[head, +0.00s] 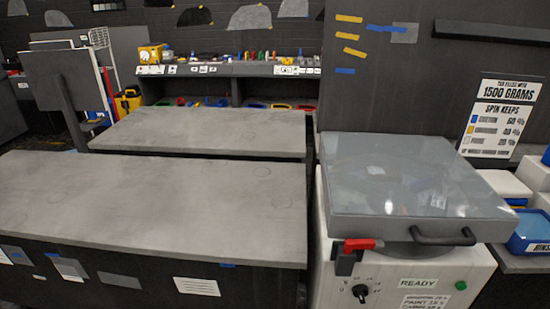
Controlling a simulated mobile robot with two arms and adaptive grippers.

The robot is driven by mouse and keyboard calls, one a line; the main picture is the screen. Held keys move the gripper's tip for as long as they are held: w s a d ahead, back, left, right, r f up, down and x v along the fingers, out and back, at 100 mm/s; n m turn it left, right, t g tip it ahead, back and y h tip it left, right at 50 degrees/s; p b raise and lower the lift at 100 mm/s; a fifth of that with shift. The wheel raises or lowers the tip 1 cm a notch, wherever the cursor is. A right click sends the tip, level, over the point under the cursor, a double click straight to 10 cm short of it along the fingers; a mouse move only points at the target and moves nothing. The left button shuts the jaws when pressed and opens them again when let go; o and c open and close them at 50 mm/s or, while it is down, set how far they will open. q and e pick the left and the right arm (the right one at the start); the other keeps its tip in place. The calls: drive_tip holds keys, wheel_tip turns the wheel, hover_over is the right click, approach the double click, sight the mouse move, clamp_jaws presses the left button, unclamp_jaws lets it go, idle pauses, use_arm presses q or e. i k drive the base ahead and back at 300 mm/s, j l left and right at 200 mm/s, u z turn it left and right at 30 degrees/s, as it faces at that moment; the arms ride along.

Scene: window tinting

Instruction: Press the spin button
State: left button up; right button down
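A white machine with a grey lid (400,175) stands at the right in the head view. The lid has a see-through top and lies down over the machine; its dark handle (443,238) is at the front. A red-topped latch (358,245) sits at the lid's front left. Neither of my grippers is in view.
A blue tray (532,228) stands right of the machine. Bare grey tables (150,205) fill the left, with a shelf of small items (230,68) behind. A narrow gap separates the front table and machine.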

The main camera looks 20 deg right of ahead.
sight(461, 286)
drive_tip(key=z, duration=1.35)
